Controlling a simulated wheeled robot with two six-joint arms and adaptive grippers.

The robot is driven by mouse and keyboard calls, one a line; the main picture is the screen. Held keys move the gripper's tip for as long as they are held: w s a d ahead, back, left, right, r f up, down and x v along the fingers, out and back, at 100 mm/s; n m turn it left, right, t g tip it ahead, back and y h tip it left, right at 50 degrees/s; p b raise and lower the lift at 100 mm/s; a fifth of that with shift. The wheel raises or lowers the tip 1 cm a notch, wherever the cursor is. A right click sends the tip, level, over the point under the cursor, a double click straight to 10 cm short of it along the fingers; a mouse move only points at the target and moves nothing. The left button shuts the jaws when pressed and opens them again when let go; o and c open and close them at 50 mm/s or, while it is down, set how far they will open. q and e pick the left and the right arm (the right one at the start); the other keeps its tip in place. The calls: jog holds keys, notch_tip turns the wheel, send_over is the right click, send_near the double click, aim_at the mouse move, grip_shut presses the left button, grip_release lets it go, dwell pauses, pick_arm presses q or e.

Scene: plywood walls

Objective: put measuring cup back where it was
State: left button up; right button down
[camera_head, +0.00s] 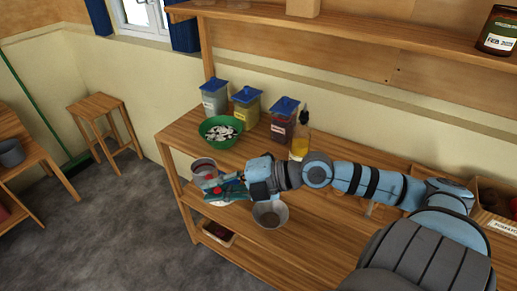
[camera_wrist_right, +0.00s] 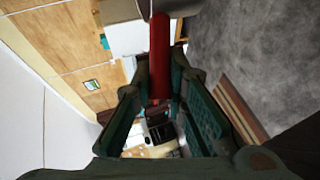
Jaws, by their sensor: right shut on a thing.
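The measuring cup (camera_head: 204,168) is a greyish cup with a reddish inside, near the left front edge of the wooden shelf unit. My right gripper (camera_head: 228,189) is at the cup's near side. In the right wrist view a red bar, seemingly the cup's handle (camera_wrist_right: 160,55), runs between the two fingers of my right gripper (camera_wrist_right: 160,85), which is shut on it. I cannot tell whether the cup touches the shelf or is held above it. My left gripper is not in view.
A green bowl (camera_head: 221,139) of black and white pieces stands behind the cup. Blue-lidded containers (camera_head: 246,110) and an oil bottle (camera_head: 299,146) line the back. A metal bowl (camera_head: 270,214) is in front of my arm. A stool (camera_head: 97,106) stands at the left.

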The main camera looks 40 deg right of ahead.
jog(key=w+d+r+m+t+h+p, duration=0.1)
jog(key=w+d+r+m+t+h, duration=0.15)
jog(key=w+d+m+h, duration=0.6)
jog(key=w+d+r+m+t+h+p, duration=0.1)
jog(key=w+d+r+m+h, duration=0.3)
jog(key=d, duration=0.7)
jog(key=shift+n+h, duration=0.25)
jog(key=shift+h, duration=0.4)
notch_tip(320, 180, down, 21)
jog(key=b, duration=0.3)
jog(key=shift+r, duration=0.1)
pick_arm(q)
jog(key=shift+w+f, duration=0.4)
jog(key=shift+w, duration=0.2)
pick_arm(e)
jog(key=shift+r, duration=0.1)
jog(key=c, duration=1.6)
grip_release()
